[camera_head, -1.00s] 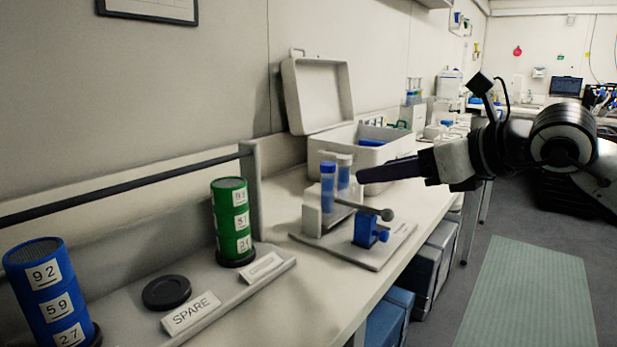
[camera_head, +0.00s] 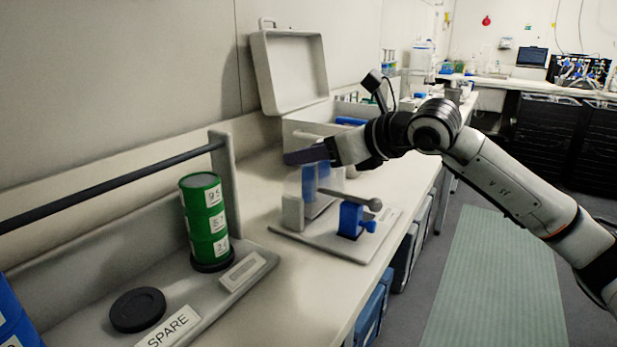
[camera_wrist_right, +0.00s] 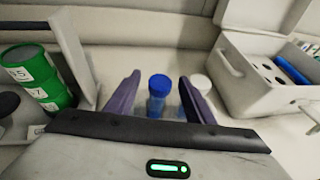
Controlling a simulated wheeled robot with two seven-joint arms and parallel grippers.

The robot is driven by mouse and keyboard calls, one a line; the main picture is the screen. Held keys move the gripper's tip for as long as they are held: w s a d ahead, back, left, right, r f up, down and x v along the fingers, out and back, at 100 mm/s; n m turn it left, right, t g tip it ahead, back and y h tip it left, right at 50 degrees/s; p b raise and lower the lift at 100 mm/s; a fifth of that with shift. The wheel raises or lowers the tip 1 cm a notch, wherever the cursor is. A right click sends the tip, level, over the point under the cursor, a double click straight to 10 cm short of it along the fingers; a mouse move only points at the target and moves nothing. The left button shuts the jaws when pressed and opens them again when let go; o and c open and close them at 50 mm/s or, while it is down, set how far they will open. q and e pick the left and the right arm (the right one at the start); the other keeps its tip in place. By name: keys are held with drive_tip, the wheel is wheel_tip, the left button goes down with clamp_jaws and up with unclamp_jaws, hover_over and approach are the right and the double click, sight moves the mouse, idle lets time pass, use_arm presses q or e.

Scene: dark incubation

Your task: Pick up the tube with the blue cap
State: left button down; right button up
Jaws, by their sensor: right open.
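The tube with the blue cap (camera_wrist_right: 158,88) stands upright and shows between the two fingers of my open right gripper (camera_wrist_right: 160,85) in the right wrist view. A tube with a white cap (camera_wrist_right: 201,83) stands to its right, partly behind the right finger. In the head view my right gripper (camera_head: 305,155) reaches in from the right over the rack (camera_head: 292,212). It hides the blue cap, and only part of the blue tube (camera_head: 309,182) shows below it. I cannot tell whether the fingers touch the tube. My left gripper is not in view.
A green cylinder (camera_head: 205,220) with number labels stands left of the rack, beside a post and rail. A black disc (camera_head: 138,310) and a SPARE sign lie in front. An open case (camera_head: 290,70) stands behind the rack. A blue clamp block (camera_head: 350,220) sits on the rack's base.

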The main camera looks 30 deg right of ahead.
drive_tip(key=shift+w+a+f, duration=0.1)
drive_tip(key=shift+w+f, duration=0.05)
drive_tip(key=shift+w, duration=0.2)
clamp_jaws()
